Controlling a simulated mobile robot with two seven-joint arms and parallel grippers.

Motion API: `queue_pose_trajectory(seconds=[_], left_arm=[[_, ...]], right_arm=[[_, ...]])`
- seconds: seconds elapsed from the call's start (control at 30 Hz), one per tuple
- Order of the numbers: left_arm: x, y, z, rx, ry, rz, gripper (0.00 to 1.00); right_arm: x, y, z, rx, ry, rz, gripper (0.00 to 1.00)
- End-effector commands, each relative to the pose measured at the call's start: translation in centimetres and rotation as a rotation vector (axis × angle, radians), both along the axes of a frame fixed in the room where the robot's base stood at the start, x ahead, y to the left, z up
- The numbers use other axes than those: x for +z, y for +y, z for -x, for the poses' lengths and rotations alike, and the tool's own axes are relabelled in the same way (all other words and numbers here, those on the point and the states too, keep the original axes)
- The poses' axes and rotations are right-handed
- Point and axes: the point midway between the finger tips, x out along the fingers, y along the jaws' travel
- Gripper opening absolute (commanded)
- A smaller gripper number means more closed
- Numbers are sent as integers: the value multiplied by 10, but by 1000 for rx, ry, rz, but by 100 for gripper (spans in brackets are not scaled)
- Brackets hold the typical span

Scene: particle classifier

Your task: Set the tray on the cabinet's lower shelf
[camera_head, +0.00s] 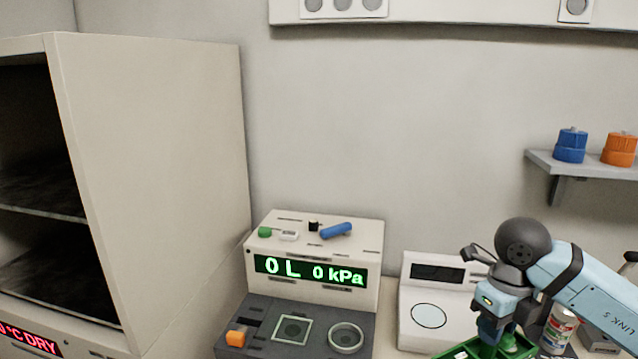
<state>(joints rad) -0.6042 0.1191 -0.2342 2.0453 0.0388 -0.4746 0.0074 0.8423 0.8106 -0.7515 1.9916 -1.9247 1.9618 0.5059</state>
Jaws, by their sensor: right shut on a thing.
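The cabinet (150,180) is a tall beige box at the left, its open front facing left. Inside it are a dark middle shelf (35,208) and a lower shelf surface (65,302), both bare where I can see. A green tray (456,351) shows at the bottom edge, right of centre, mostly cut off by the frame. My right gripper (493,336) is above the tray and shut on it, though the fingertips are partly hidden. The tray is well to the right of the cabinet. My left gripper is out of view.
A device with a green kPa display (310,272) and a white scale-like device (430,300) stand between cabinet and tray. A wall shelf (590,168) holds blue and orange caps. A labelled can (558,330) is beside my right arm.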

Motion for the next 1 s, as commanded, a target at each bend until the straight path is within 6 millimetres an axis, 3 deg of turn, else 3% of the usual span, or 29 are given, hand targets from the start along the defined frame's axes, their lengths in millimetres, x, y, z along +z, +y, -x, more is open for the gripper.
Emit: queue_pose_trajectory(seconds=[1.0], left_arm=[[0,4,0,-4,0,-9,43]], right_arm=[[-63,46,-52,2203,-21,-15,0]])
